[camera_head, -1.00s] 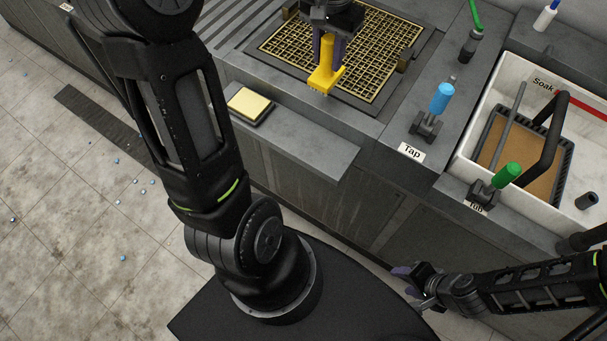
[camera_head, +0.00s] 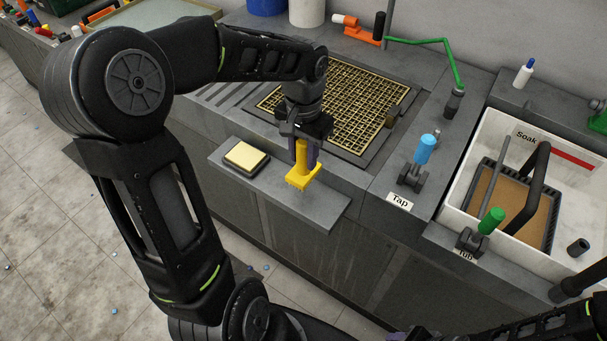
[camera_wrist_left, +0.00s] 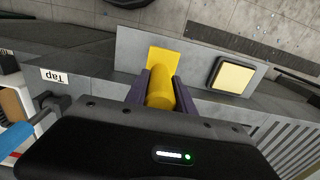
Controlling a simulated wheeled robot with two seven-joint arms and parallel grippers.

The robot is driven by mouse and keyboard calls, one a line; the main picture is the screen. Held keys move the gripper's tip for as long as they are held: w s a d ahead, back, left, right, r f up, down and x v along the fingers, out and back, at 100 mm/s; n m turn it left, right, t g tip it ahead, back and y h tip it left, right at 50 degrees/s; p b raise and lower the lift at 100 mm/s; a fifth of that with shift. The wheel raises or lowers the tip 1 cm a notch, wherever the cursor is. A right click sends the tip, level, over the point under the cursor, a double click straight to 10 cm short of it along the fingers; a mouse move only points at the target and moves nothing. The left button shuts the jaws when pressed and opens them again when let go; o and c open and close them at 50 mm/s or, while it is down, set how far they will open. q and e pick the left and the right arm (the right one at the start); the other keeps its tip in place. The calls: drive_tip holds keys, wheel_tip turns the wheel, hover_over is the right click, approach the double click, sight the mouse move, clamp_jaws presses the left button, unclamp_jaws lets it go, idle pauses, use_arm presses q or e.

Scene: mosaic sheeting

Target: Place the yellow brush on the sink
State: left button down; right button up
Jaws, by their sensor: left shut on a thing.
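My left gripper (camera_head: 302,160) is shut on the yellow brush (camera_head: 303,180) and holds it with its flat yellow head down, over the grey ledge at the front of the counter. Whether the head touches the ledge cannot be told. In the left wrist view the brush (camera_wrist_left: 163,65) sits between the purple fingers of the gripper (camera_wrist_left: 160,88). The sink (camera_head: 372,98), with a gold grid over it, lies behind the gripper. Only a sliver of my right gripper (camera_head: 402,337) shows at the bottom edge; its fingers are mostly cut off.
A yellow sponge in a dark tray (camera_head: 246,156) lies on the ledge (camera_head: 325,212), left of the brush. A blue-handled tap (camera_head: 424,150) stands at right. A white basin (camera_head: 468,200) marked "Soak" holds a dark basket. The ledge is clear right of the brush.

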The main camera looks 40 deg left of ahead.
sight(303, 172)
use_arm(q)
drive_tip(key=shift+f, duration=1.05)
drive_tip(key=shift+f, duration=1.85)
drive_tip(key=shift+f, duration=0.2)
drive_tip(key=c, duration=1.1)
unclamp_jaws()
drive_tip(key=shift+o, duration=0.2)
drive_tip(key=shift+r, duration=0.15)
wheel_tip(303, 172, up, 12)
drive_tip(key=shift+r, duration=0.1)
